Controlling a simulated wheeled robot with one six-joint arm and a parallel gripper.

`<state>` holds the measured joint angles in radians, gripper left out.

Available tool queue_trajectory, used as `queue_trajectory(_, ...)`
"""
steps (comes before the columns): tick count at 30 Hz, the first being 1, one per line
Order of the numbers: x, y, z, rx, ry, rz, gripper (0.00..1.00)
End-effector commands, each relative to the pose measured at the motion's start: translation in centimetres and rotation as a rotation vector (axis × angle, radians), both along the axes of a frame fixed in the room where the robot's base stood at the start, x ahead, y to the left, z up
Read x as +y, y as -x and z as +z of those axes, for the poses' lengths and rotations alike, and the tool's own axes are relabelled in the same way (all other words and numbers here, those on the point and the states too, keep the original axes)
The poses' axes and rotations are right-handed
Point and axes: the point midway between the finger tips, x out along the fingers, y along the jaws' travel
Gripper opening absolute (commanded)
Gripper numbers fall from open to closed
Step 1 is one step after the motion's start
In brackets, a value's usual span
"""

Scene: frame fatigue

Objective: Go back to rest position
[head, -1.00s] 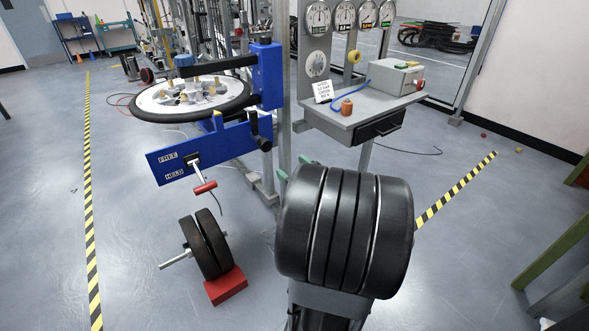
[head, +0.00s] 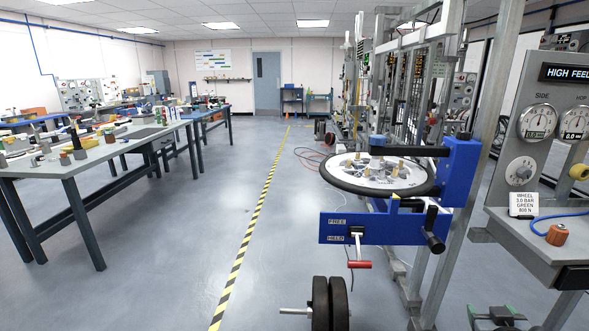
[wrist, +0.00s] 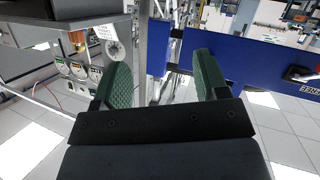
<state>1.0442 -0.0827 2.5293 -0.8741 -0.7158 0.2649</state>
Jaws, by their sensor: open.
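My gripper (head: 494,314) shows only at the bottom right edge of the head view, its green fingertips apart. In the wrist view my gripper (wrist: 163,82) is open, with two green padded fingers and nothing between them. The wrist picture looks upside down, with ceiling lights low in it. Beyond the fingers is a blue panel (wrist: 265,55) of the wheel rig. Most of my arm is out of the head view.
The blue rig (head: 385,228) with a flat-lying wheel (head: 345,180) stands right of centre, above a black roller (head: 330,305). A gauge console (head: 530,250) stands at the right. Workbenches (head: 95,160) line the left. Floor around the yellow-black stripe (head: 250,235) is clear.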

Motion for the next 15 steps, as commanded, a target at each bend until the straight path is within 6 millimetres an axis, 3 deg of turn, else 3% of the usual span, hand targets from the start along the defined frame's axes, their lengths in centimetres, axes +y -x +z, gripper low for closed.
queue_trajectory(2, -1.2, 1.5, -0.6, 0.126, -0.037, -0.134, 0.67)
queue_trajectory(4, -1.0, 2.5, -0.5, 0.241, -0.088, -0.226, 0.67)
queue_trajectory(8, 2.1, 3.5, 0.8, 0.444, -0.214, -0.318, 0.67)
queue_trajectory(11, 6.8, 3.7, 3.1, 0.595, -0.327, -0.311, 0.67)
queue_trajectory(15, 15.7, 3.8, 8.0, 0.787, -0.473, -0.184, 0.67)
